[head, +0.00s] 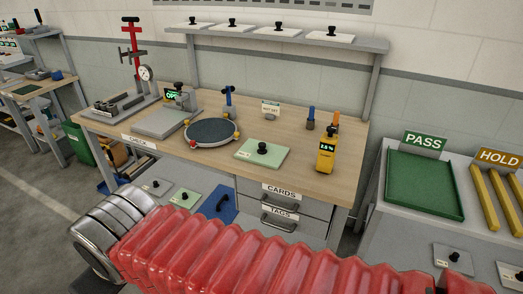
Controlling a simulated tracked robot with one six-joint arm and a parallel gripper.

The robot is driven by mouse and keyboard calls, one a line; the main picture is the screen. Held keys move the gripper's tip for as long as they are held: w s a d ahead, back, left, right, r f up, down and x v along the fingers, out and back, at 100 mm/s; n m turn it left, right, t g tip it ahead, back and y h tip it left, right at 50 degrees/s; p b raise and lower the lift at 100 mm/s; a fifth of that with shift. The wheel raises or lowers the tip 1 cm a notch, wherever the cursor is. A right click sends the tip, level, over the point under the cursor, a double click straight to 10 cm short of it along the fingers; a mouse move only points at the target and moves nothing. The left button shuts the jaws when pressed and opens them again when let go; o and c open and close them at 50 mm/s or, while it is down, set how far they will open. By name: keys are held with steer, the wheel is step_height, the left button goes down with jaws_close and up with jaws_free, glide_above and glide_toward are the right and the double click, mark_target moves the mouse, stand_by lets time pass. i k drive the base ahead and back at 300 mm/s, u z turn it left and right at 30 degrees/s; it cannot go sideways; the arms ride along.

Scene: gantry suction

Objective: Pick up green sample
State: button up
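A pale green square plate (248,154) with a black knob on top lies flat on the wooden workbench, near its front edge, right of the round dark turntable. Another pale greenish plate (181,201) with a black knob lies on the lower shelf under the bench. I cannot tell from this view which of the two is the green sample. My red ribbed arm with a metal end crosses the foreground, apart from the bench plate. My gripper's fingers are not seen, and nothing held is visible.
The round turntable (212,131), a yellow meter (325,155) and a red gauge stand (134,55) stand on the workbench (190,168). A green PASS tray (425,184) and a HOLD rack (497,198) are at right. Grey plates lie on the upper shelf (275,36).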

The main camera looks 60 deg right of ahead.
mark_target(260, 153)
steer(key=z, duration=0.3)
steer(key=i, duration=0.65)
steer(key=z, duration=1)
steer(key=i, duration=0.7)
steer(key=z, duration=0.5)
